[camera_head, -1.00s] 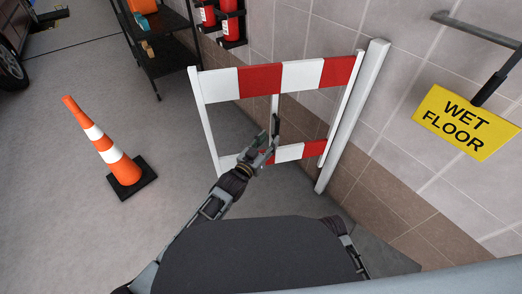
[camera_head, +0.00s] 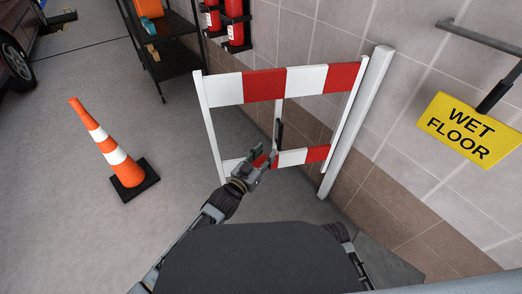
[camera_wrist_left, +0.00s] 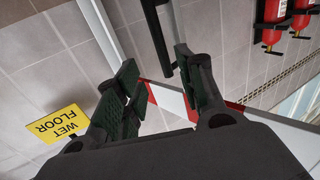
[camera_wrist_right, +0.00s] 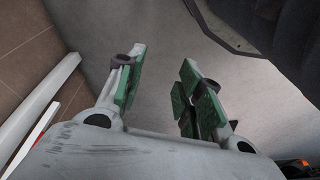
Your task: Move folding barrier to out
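The folding barrier (camera_head: 265,86) stands against the tiled wall, with red-and-white striped boards and white posts. A dark upright handle (camera_head: 279,134) shows at its middle post, and a dark bar (camera_wrist_left: 157,40) shows in the left wrist view. My left gripper (camera_head: 262,156) is in front of the lower striped board, just below and left of the handle. Its fingers (camera_wrist_left: 160,88) are apart in the left wrist view, with nothing clearly held between them. My right gripper (camera_wrist_right: 160,85) is open and empty above bare floor; the head view mostly hides it behind my body.
An orange-and-white cone (camera_head: 115,157) stands on the floor to the left. A black shelf (camera_head: 172,57) and fire extinguishers (camera_head: 234,22) are at the back. A yellow wet floor sign (camera_head: 469,130) hangs at the right. Floor between cone and barrier is clear.

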